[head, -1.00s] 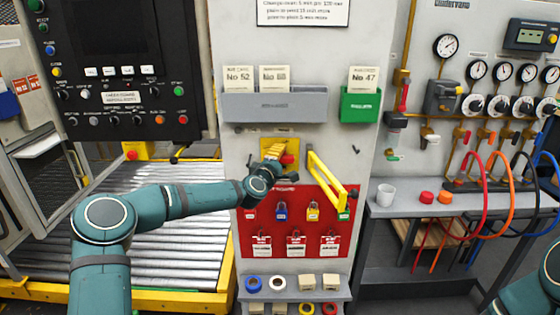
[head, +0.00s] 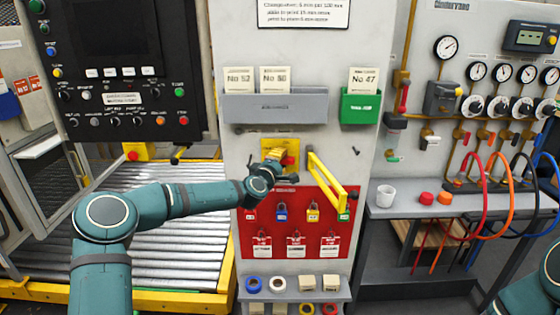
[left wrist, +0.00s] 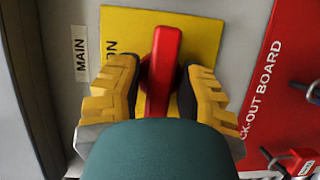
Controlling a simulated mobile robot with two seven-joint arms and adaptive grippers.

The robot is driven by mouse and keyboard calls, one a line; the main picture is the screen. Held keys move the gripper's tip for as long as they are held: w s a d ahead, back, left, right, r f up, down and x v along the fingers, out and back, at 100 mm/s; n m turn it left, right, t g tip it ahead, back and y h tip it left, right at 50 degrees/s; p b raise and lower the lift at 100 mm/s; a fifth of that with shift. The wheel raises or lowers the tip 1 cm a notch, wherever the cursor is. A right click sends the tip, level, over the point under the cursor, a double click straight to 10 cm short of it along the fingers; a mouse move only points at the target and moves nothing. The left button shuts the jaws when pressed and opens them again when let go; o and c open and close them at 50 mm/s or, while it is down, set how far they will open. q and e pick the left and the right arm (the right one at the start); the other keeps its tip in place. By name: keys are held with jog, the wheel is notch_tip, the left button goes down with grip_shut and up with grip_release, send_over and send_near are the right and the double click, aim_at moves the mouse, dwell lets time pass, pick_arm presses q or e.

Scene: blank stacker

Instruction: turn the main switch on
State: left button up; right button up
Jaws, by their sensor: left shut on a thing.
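The main switch is a red handle (left wrist: 163,70) on a yellow plate (left wrist: 206,38), beside a label reading MAIN (left wrist: 80,53) in the left wrist view. The word ON shows on the plate to the left of the handle. In the head view the yellow plate (head: 268,145) is on the grey panel above the red lock-out board, and the red handle (head: 291,160) is partly hidden. My left gripper (left wrist: 158,88) has its yellow fingers on both sides of the handle and is shut on it. It also shows in the head view (head: 277,157). My right gripper is out of view.
A yellow bar handle (head: 326,182) sticks out just right of the switch. The red lock-out board (head: 262,225) with padlocks and tags is below. A grey card holder (head: 275,107) and a green one (head: 360,107) are above.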

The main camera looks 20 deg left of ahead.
pick_arm(q)
jog(key=m+g+p, duration=0.1)
jog(key=m+p, duration=0.1)
jog(key=r+m+p, duration=0.1)
jog(key=m+p, duration=0.1)
jog(key=shift+w+d+m+g+y, duration=0.1)
jog(key=shift+m+g+y, duration=0.2)
jog(key=shift+g, duration=0.1)
jog(key=m+g+y+p, duration=0.1)
jog(key=m+p, duration=0.1)
jog(key=shift+r+p, duration=0.1)
jog(key=shift+p, duration=0.25)
jog(key=m+g+y+p, duration=0.1)
jog(key=m+p, duration=0.3)
jog(key=p, duration=0.4)
jog(key=shift+m+y, duration=0.4)
jog(key=shift+y, duration=0.5)
jog(key=shift+m+g+y+p, duration=0.3)
jog(key=shift+m+g+p, duration=0.15)
jog(key=shift+p, duration=0.5)
jog(key=shift+c, duration=0.2)
jog(key=shift+f+m+y+p, duration=0.25)
jog(key=shift+m+y+p, duration=0.05)
jog(key=shift+m+p, duration=0.1)
grip_shut()
jog(key=shift+f, duration=0.1)
